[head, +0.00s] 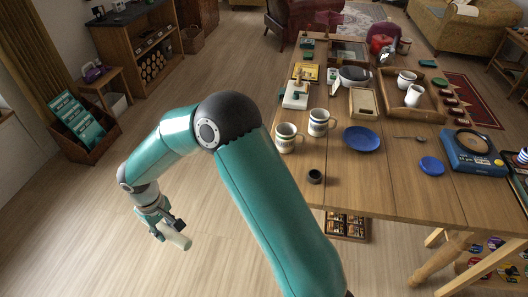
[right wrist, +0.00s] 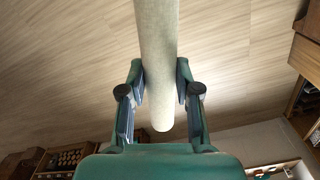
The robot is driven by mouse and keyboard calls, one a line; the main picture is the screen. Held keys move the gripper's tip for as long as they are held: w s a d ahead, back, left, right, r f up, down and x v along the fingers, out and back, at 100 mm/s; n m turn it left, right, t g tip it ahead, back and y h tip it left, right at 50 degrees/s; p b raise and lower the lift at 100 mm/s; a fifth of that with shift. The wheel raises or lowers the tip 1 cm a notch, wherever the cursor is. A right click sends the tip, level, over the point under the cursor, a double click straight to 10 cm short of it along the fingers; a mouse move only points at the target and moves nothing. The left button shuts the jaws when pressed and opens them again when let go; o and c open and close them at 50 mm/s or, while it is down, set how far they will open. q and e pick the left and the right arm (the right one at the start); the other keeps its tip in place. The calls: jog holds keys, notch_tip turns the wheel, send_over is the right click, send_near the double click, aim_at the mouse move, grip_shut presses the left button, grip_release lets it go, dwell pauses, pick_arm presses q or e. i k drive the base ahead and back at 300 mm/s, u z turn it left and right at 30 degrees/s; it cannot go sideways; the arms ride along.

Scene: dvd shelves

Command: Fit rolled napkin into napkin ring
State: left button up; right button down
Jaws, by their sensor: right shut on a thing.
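My right gripper (head: 168,220) is out over the bare floor, to the left of the table in the head view. It is shut on the rolled napkin (head: 179,238), a pale beige roll. In the right wrist view the rolled napkin (right wrist: 157,60) runs up out of the picture between the two fingers of the right gripper (right wrist: 160,85), its rounded end near the palm. A small dark ring-like piece (head: 315,176), which looks like the napkin ring, stands on the table near its front left edge, well apart from the napkin. My left gripper is not in view.
The tabletop around the dark ring is fairly clear. The floor around the gripper is free.

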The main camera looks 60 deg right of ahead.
aim_at(312, 180)
jog(key=u, duration=0.85)
jog(key=i, duration=0.15)
jog(key=z, duration=2.15)
